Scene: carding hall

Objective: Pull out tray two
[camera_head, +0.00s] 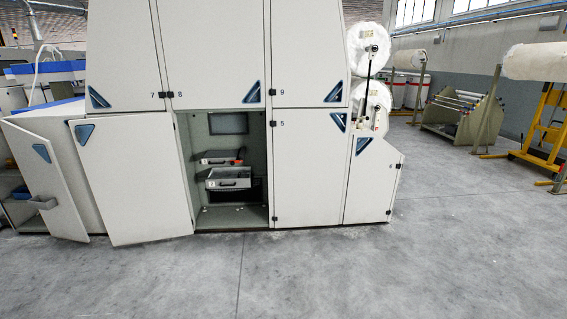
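Two grey trays sit one above the other inside an open compartment of the white machine cabinet (310,180). The upper tray (215,158) lies further back, with a dark handle on its front and a small orange-red item near its right end. The lower tray (230,181) stands out further toward me, its grey front carrying a dark handle. The small labels on the tray fronts are too small to read surely, so I cannot tell which is tray two. Neither of my grippers is in view.
The white door (135,180) left of the compartment stands open. Another open door (45,180) is further left. The grey concrete floor (300,270) in front is clear. White rolls (372,50), a rack (462,115) and a yellow frame (550,125) stand to the right.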

